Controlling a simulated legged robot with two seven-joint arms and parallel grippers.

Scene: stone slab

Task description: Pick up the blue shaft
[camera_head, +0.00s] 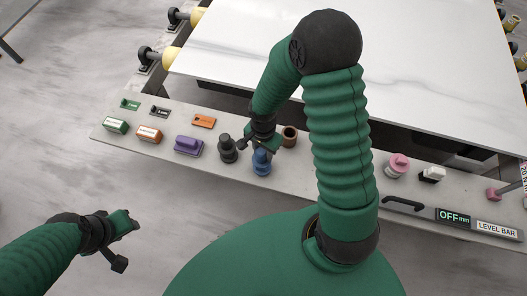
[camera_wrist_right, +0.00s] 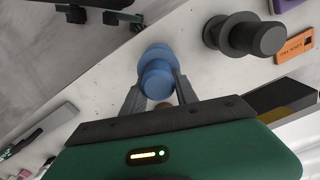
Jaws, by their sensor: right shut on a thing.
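The blue shaft (camera_head: 261,163) stands on the grey shelf (camera_head: 300,168) in front of the white slab. My right gripper (camera_head: 262,145) is over it from above, its fingers at the shaft. In the right wrist view the blue shaft (camera_wrist_right: 157,72) sits between the two grey fingers of my right gripper (camera_wrist_right: 158,92), which are shut on it. I cannot tell whether the shaft is lifted off the shelf. My left gripper (camera_head: 118,230) is at the lower left, away from the shelf; its jaw opening is not clear.
A dark grey shaft (camera_head: 228,148) stands close left of the blue one, and a brown cup (camera_head: 289,136) close right. A purple block (camera_head: 188,146) and several coloured blocks lie further left. Pink (camera_head: 397,165) and white-black (camera_head: 431,174) pieces and a level bar (camera_head: 455,218) are at right.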

